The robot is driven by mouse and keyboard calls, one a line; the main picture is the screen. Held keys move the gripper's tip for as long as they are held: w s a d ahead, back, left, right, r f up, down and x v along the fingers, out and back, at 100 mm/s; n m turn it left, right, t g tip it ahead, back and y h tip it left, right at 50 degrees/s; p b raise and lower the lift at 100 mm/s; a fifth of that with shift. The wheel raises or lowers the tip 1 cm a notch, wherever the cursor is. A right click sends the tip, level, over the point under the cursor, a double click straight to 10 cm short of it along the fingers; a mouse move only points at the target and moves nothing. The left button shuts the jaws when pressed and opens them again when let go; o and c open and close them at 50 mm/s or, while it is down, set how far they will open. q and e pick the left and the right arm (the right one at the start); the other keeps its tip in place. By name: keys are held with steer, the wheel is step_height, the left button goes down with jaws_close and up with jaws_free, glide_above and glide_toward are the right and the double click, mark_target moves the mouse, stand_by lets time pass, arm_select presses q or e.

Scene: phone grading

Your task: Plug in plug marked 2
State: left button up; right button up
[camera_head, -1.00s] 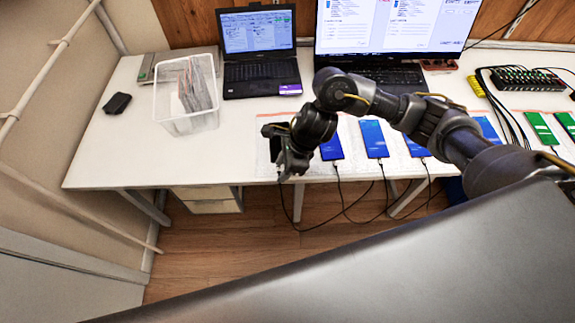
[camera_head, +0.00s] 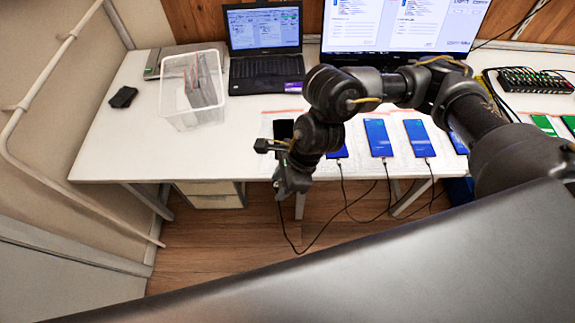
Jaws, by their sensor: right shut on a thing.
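My right gripper (camera_head: 283,192) is at the table's front edge, below a dark-screened phone (camera_head: 283,129), which my wrist partly hides. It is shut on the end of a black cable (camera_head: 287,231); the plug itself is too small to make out. The cable hangs in a loop below the table edge and rises to the right. No number mark is legible. To the right lie blue-screened phones (camera_head: 378,137) and (camera_head: 418,138), with cables at their lower ends. Another blue phone (camera_head: 338,154) is mostly hidden behind my arm. My left gripper is not in view.
A clear bin (camera_head: 192,117) holding thin items stands on the white table (camera_head: 103,150), left of the phones. A small black object (camera_head: 123,97) lies farther left. A laptop (camera_head: 265,75) and a monitor (camera_head: 400,25) stand behind. A black multi-port hub (camera_head: 535,80) sits at right.

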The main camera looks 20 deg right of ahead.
steer(key=w+d+r+n+g, duration=0.1)
steer(key=w+d+r+n, duration=0.3)
steer(key=d, duration=0.3)
steer(key=w+d+r+n+g, duration=0.2)
steer(key=w+d+r+n, duration=0.2)
steer(key=d+r, duration=0.3)
steer(key=shift+d+n+h, duration=0.3)
steer(key=shift+d+h, duration=0.1)
